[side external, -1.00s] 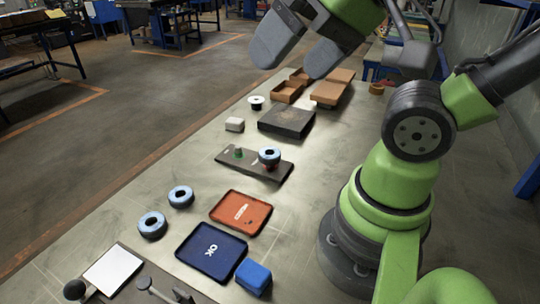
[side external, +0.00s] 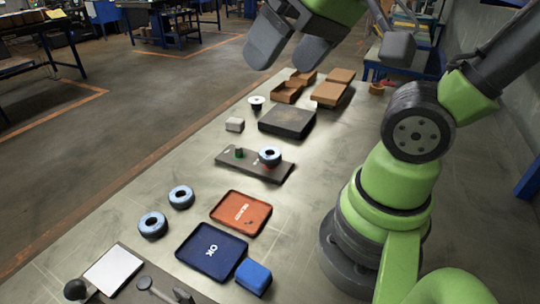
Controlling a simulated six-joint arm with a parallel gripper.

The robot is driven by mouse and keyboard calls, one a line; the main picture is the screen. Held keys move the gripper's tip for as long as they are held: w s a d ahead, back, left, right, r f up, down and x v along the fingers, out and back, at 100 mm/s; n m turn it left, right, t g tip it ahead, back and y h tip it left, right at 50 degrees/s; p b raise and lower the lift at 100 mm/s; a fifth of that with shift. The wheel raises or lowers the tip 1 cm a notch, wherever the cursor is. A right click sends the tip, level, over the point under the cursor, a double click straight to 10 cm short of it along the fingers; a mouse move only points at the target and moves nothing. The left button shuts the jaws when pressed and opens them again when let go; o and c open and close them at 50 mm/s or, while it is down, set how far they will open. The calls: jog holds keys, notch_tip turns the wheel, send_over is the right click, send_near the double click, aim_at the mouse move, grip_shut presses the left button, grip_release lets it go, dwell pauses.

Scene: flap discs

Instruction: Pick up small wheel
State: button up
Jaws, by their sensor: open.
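Two light-blue ring-shaped wheels lie flat on the table: a smaller one (side external: 181,197) and a larger one (side external: 152,225) nearer the front left. Another blue wheel (side external: 270,156) sits on the right part of a dark fixture plate (side external: 240,167). The plate also carries a green peg (side external: 239,153) left of that wheel. My gripper (side external: 284,47) is open and empty at the top of the view, high above the far part of the table. Its two grey fingers are apart and touch no wheel.
A red tray (side external: 241,212) and a blue OK tray (side external: 212,251) lie right of the loose wheels, with a blue block (side external: 253,276) beside. A black box (side external: 287,122), a white block (side external: 235,125), a spool (side external: 256,103) and cardboard boxes (side external: 330,94) stand farther back.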

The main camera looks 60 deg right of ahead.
jog(key=w+d+f+n+g+h, duration=0.1)
jog(key=w+d+f+n+g, duration=0.15)
jog(key=w+d, duration=0.35)
jog(key=n+g+h, duration=0.1)
jog(key=n+g, duration=0.4)
jog(key=g, duration=0.1)
send_over(269, 149)
jog(key=f, duration=1.2)
jog(key=a+f, duration=0.1)
jog(key=f, duration=0.6)
jog(key=shift+w+f, duration=0.1)
jog(key=shift+w, duration=0.25)
jog(key=f, duration=0.2)
jog(key=s+f, duration=0.1)
jog(key=f, duration=0.2)
jog(key=shift+s+a+f, duration=0.1)
jog(key=shift+s+f, duration=0.1)
jog(key=shift+f, duration=0.15)
jog(key=c, duration=1.1)
jog(key=shift+c, duration=0.2)
